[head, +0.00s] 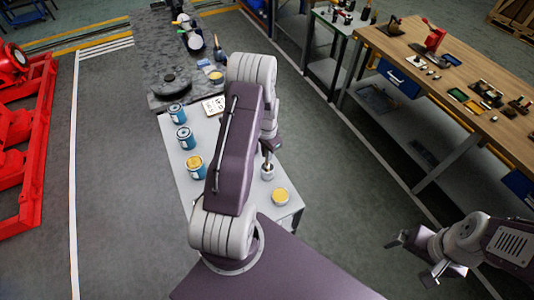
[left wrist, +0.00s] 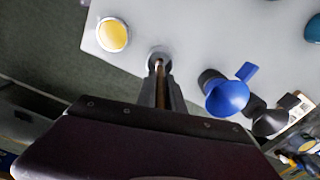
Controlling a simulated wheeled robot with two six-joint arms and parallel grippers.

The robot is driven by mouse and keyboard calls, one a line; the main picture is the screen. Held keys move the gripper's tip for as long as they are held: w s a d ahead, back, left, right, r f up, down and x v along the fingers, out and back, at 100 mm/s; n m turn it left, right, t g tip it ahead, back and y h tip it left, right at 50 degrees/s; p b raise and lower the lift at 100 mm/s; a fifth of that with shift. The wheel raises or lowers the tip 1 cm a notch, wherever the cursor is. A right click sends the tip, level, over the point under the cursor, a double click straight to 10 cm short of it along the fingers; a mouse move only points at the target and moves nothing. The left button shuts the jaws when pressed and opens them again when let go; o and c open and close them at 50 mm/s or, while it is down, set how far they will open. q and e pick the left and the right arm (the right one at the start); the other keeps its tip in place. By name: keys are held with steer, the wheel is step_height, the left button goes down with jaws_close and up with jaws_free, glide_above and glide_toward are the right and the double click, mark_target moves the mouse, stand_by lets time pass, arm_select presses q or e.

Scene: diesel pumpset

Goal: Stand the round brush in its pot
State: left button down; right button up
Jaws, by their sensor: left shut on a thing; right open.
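My left gripper (head: 269,149) is shut on the round brush and stands over the light grey pot (head: 268,172) on the grey bench top. In the left wrist view the brush's wooden handle (left wrist: 159,84) shows between the two fingers. The pot's round rim (left wrist: 157,54) shows just beyond the fingertips, in line with the brush. The brush head is hidden; I cannot tell whether it is inside the pot or just above it. My right gripper (head: 428,258) is open and empty, away from the bench at the lower right.
A yellow-topped tin (head: 280,196) stands close to the pot, also seen in the left wrist view (left wrist: 112,35). Several blue tins (head: 186,137) line the bench's left side. A blue object (left wrist: 228,97) stands on the pot's other side. A wooden workbench (head: 455,90) is at right.

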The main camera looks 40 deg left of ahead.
arm_select(q)
steer(key=shift+f, duration=0.1)
steer(key=shift+f+b, duration=0.6)
stand_by(0.5)
steer(key=c, duration=1)
jaws_free()
steer(key=shift+o, duration=0.2)
step_height(320, 180, up, 7)
steer(key=p, duration=0.5)
steer(key=shift+r+p, duration=0.1)
steer(key=shift+p, duration=0.2)
